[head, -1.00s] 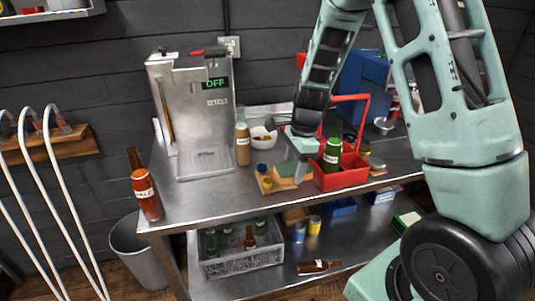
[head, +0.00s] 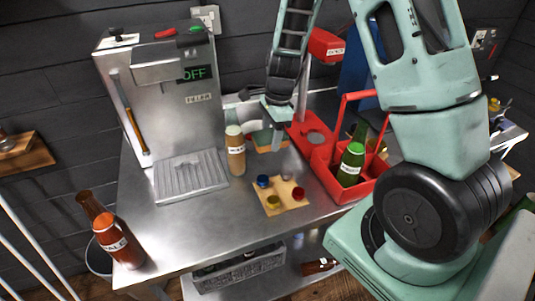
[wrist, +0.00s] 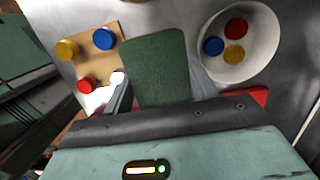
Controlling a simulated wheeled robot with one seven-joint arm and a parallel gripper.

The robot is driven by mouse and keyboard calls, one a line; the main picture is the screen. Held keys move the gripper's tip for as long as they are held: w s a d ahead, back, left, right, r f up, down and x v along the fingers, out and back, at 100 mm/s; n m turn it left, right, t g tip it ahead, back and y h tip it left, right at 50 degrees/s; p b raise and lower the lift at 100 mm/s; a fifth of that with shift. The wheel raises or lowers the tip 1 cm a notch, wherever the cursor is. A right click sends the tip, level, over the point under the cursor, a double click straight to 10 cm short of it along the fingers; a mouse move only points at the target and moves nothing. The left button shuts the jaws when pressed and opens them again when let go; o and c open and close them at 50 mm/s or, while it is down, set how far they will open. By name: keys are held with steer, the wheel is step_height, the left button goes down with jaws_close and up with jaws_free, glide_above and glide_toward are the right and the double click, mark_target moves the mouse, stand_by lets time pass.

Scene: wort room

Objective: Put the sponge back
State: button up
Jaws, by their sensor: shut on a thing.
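The sponge (head: 268,141), with a green face and a tan side, is between the fingers of my gripper (head: 277,118) in the head view. My gripper is shut on it behind the wooden board, between the sauce-coloured bottle and the red stand. In the wrist view the sponge's green face (wrist: 155,68) stretches out ahead from between the fingers (wrist: 158,92). I cannot tell whether its underside touches the steel table.
A wooden board (head: 272,207) carries coloured caps. A white bowl of caps (wrist: 247,73) is beside the sponge. A tan bottle (head: 236,158), a red stand (head: 325,45), a red bottle carrier (head: 364,193) and a brown bottle (head: 120,246) stand around.

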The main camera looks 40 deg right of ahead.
mark_target(269, 164)
step_height(269, 164, down, 8)
steer(key=shift+r+p, duration=0.1)
steer(key=shift+p, duration=0.3)
steer(key=shift+s+f, duration=0.1)
steer(key=shift+f, duration=0.15)
steer(key=o, duration=0.9)
steer(key=shift+r, duration=0.1)
steer(key=shift+o, duration=0.2)
steer(key=r, duration=0.4)
steer(key=d+r, duration=0.1)
steer(key=r, duration=0.3)
steer(key=r+b, duration=0.1)
steer(key=r, duration=0.3)
steer(key=shift+s+d+r, duration=0.1)
steer(key=shift+s+d, duration=0.15)
steer(key=shift+d, duration=0.1)
